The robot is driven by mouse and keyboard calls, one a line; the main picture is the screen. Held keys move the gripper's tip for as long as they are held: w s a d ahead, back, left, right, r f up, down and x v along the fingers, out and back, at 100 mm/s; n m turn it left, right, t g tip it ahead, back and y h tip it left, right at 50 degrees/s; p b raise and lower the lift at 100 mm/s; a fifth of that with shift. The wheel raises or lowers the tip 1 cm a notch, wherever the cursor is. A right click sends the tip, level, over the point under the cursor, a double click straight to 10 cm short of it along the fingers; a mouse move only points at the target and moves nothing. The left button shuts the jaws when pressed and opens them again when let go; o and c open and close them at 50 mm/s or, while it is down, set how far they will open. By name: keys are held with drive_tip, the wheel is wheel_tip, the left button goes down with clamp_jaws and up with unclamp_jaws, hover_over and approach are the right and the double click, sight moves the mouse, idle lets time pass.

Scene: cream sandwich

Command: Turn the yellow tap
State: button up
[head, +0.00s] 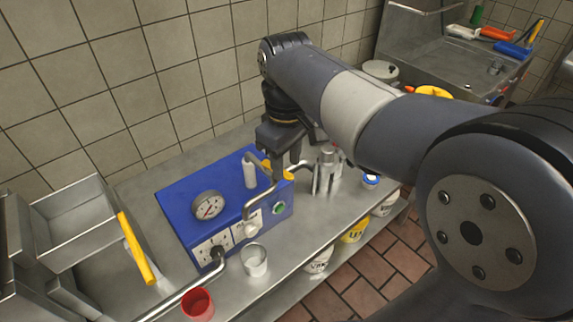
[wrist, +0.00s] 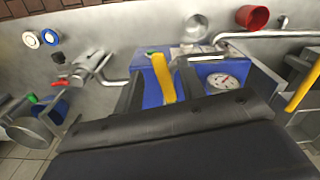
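The yellow tap is a lever on top of a blue machine. In the head view its yellow ends (head: 289,176) show on both sides of my finger, and its middle is hidden. In the wrist view the yellow tap (wrist: 163,78) lies lengthwise between my two fingers. My gripper (head: 278,180) points down over the right rear part of the blue machine (head: 180,197). My gripper (wrist: 160,70) is open, with a finger on each side of the lever and visible gaps. I cannot tell whether either finger touches it.
A curved metal pipe (head: 258,197) and a pressure gauge (head: 208,206) are on the machine, left of my gripper. A grey metal fitting (head: 327,172) stands close on the right. A metal cup (head: 254,260) and a red cup (head: 198,303) stand in front. Tiled wall lies behind.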

drive_tip(key=shift+f, duration=0.75)
drive_tip(key=shift+c, duration=0.5)
clamp_jaws()
